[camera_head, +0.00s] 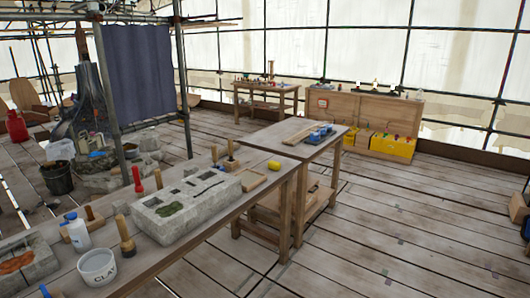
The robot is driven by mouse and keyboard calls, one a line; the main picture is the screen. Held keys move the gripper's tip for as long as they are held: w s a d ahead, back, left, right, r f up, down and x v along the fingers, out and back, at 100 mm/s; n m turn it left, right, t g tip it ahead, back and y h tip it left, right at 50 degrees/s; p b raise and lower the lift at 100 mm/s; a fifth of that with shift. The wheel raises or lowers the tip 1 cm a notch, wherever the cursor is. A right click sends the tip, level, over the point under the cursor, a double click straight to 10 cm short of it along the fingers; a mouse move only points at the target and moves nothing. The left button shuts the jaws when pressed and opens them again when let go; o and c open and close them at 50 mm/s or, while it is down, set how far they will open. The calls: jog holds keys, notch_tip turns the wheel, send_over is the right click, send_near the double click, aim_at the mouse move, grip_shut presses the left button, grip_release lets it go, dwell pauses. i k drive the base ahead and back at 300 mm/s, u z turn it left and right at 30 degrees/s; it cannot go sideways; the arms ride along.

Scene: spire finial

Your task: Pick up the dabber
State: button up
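Several upright tools stand on the long wooden workbench (196,249), and I cannot tell for sure which is the dabber. One is a wooden-handled tool (126,236) behind the white clay bowl (98,267). Another is a wooden-handled tool with a dark base (231,157) near the bench's far end, with a similar one (214,155) beside it. A short brown handle on a block (91,217) stands at the left, and a red-topped tool (137,180) stands behind the stone block. My gripper is not in view.
A carved stone block (186,207) fills the bench's middle. A white bottle (77,232) and another stone mould (22,262) are at the left. A yellow cylinder (274,165) lies near the far end. A smaller table (296,143) adjoins. Open plank floor (400,235) lies right.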

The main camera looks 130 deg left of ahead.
aim_at(230, 140)
jog(key=k, duration=1.15)
jog(key=u, duration=4.15)
jog(key=i, duration=0.5)
jog(key=z, duration=0.05)
